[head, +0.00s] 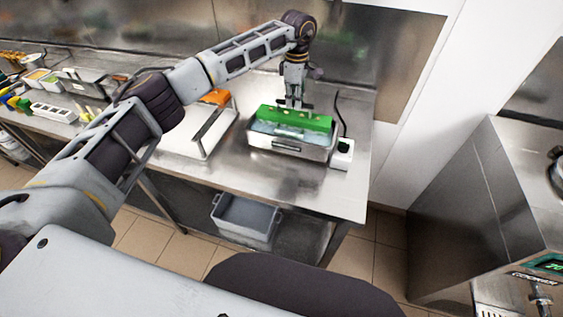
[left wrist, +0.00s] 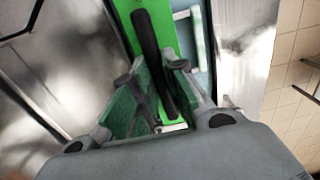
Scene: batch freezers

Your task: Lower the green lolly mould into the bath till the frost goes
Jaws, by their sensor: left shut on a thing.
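The green lolly mould (head: 318,122) is at the metal bath (head: 290,149) on the steel bench, along the bath's far side. Its top stands above the rim; I cannot tell how deep its lower part sits, nor whether frost is on it. Bluish liquid shows in the bath in front of it. My left gripper (head: 294,106) points down from above and is shut on the mould. In the left wrist view, the mould (left wrist: 182,40) and a dark handle (left wrist: 150,50) show at the fingers (left wrist: 165,95). My right gripper is out of view.
A white box (head: 342,156) with a dark cord stands right of the bath. A grey crate (head: 245,217) is below the bench. A steel machine (head: 470,210) stands at the right.

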